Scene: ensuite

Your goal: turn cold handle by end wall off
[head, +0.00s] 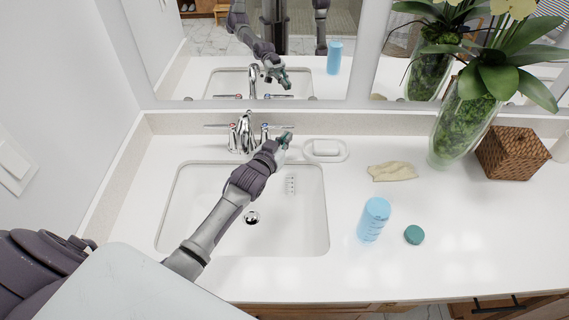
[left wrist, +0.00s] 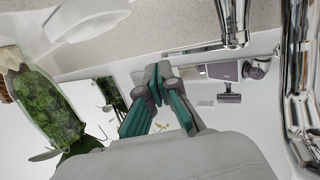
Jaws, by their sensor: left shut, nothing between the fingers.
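The chrome faucet (head: 243,132) stands behind the sink, with one lever handle on each side. The left handle (head: 217,126) points left toward the end wall. The right handle (head: 266,131) points right, its outer end close to my left gripper (head: 284,141). I cannot surely tell which handle is the cold one. My left gripper is shut and empty, just right of and in front of the right handle; contact is unclear. In the left wrist view, the shut green-padded fingers (left wrist: 158,75) show beside a chrome handle (left wrist: 232,22) and the spout (left wrist: 299,90). My right gripper is out of view.
The white sink (head: 205,225) lies under my left arm. A soap dish (head: 338,155) is right of the gripper. A cloth (head: 393,171), blue bottle (head: 374,219), green round item (head: 414,235), plant vase (head: 462,124) and woven box (head: 512,153) stand farther right. A mirror (head: 330,85) is behind.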

